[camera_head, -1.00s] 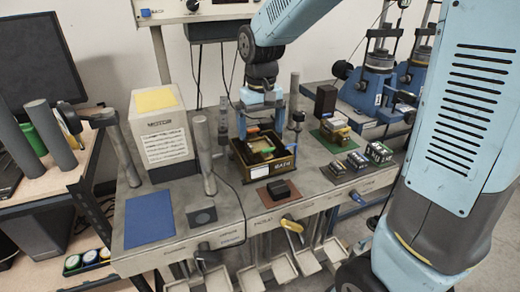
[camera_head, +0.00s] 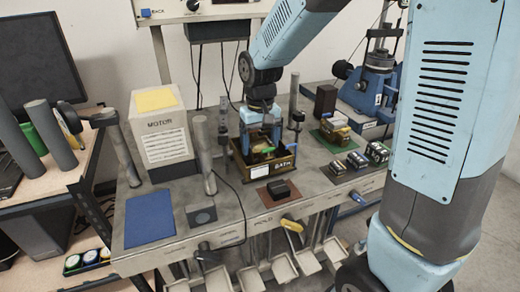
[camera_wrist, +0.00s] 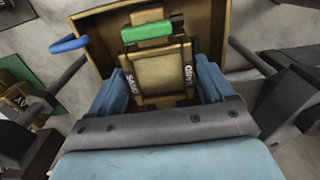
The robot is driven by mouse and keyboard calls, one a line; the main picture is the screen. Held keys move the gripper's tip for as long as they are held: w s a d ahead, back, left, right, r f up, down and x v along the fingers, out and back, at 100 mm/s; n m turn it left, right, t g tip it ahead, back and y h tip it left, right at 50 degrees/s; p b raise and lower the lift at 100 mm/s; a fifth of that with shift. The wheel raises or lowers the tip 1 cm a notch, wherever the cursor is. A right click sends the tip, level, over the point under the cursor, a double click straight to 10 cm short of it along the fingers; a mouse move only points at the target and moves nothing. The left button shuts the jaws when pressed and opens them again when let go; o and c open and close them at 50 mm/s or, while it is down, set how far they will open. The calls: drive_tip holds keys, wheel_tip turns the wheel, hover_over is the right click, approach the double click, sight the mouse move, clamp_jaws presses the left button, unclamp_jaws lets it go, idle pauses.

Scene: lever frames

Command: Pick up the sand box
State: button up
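The sand box (camera_wrist: 160,75) is a small tan box with dark side straps whose lettering looks like SAND. A green bar (camera_wrist: 147,31) lies across its far end in the wrist view. It sits inside a larger brown open-topped box (camera_head: 257,181) on the bench, and my gripper mostly hides it in the head view. My gripper (camera_head: 262,142) points down into the larger box. Its blue fingers, also in the wrist view (camera_wrist: 163,80), stand apart on the left and right of the sand box. No firm contact shows.
A grey post (camera_head: 205,156) and the motor box (camera_head: 160,140) stand left of the brown box. Small blocks on a green mat (camera_head: 334,146) and metal parts (camera_head: 358,163) lie to its right. A dark block on a red mat (camera_head: 263,194) is in front.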

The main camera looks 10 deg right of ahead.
drive_tip(key=c, duration=1.3)
drive_tip(key=shift+c, duration=0.2)
